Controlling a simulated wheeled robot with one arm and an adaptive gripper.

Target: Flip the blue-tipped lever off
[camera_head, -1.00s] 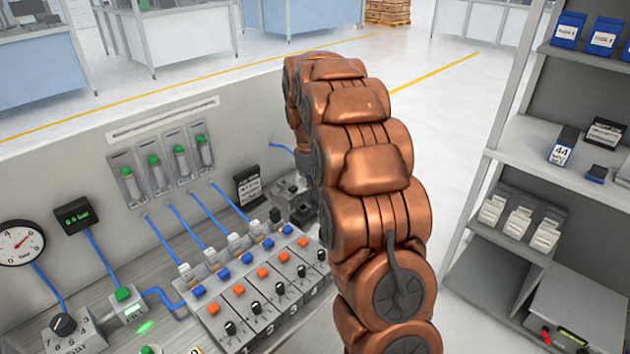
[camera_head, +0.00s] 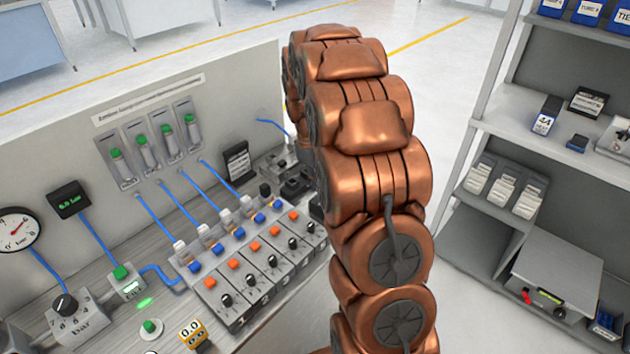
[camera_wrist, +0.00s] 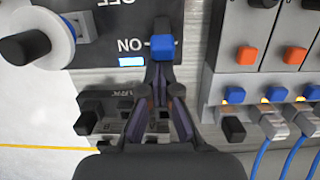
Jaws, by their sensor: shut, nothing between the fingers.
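In the wrist view, the blue-tipped lever (camera_wrist: 162,46) shows at top centre, its tip beside the upside-down ON label. A small lit window (camera_wrist: 131,62) is beneath that label. An OFF label is partly cut off at the top edge. My gripper (camera_wrist: 161,84) is shut and empty, its dark fingers meeting just below the blue tip in the picture. I cannot tell whether they touch the lever. The lever's lower part is hidden or merges with the fingers. In the head view, my copper arm hides the lever and my gripper.
A black knob on a white disc (camera_wrist: 56,39) is left of the lever. A valve block (camera_head: 253,267) with orange and blue buttons stands close on the other side, with blue hoses. A shelf rack (camera_head: 520,150) stands right of my arm. Open floor lies between.

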